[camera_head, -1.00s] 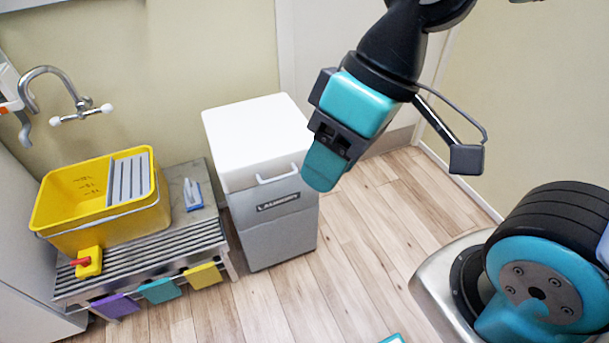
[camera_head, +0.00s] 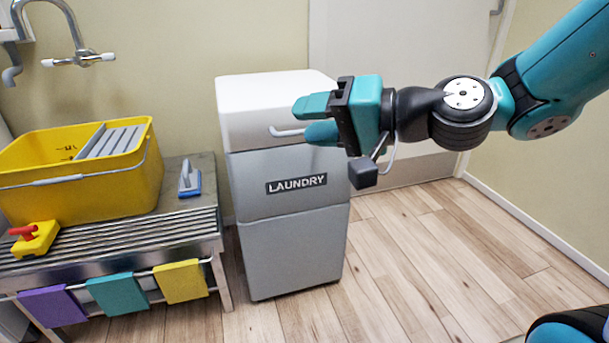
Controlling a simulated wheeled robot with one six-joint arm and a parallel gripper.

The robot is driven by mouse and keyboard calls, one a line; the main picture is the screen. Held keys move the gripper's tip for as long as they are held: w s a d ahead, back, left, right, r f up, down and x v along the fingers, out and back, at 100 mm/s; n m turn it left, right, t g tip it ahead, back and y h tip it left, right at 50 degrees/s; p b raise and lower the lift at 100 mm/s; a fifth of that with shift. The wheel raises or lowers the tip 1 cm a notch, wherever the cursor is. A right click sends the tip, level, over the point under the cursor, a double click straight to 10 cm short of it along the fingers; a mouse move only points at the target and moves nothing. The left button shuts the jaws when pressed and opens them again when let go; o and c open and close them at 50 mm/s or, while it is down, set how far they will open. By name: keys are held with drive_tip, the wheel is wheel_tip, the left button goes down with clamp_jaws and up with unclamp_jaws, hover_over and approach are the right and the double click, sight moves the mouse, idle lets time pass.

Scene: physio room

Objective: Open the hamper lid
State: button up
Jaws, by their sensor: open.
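The laundry hamper (camera_head: 290,245) is a grey bin with a "LAUNDRY" label, standing against the wall. Its white lid (camera_head: 250,98) is down, and a white handle bar (camera_head: 284,133) sits on the lid's front. My gripper (camera_head: 308,118) points left in front of the lid, with its two teal fingers apart, one above the other. The fingertips are at about the height of the handle and overlap its right part in the picture. I cannot tell whether they touch it. The right part of the handle is hidden behind the gripper.
The wooden floor (camera_head: 440,260) to the right is clear.

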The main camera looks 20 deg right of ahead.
drive_tip(key=w+d+f+m+t+h+b, duration=0.2)
drive_tip(key=w+d+f+m+t+b, duration=0.15)
drive_tip(key=d+f+m+b, duration=0.3)
drive_tip(key=w+d+f+m+t+h+b, duration=0.25)
drive_tip(key=d+f+t+b, duration=0.25)
drive_tip(key=f+b, duration=0.4)
drive_tip(key=p, duration=1.4)
approach(281, 105)
drive_tip(key=w+f, duration=0.4)
drive_tip(key=shift+w+d+r+m, duration=0.2)
drive_tip(key=shift+w+m, duration=0.2)
drive_tip(key=shift+w, duration=0.15)
clamp_jaws()
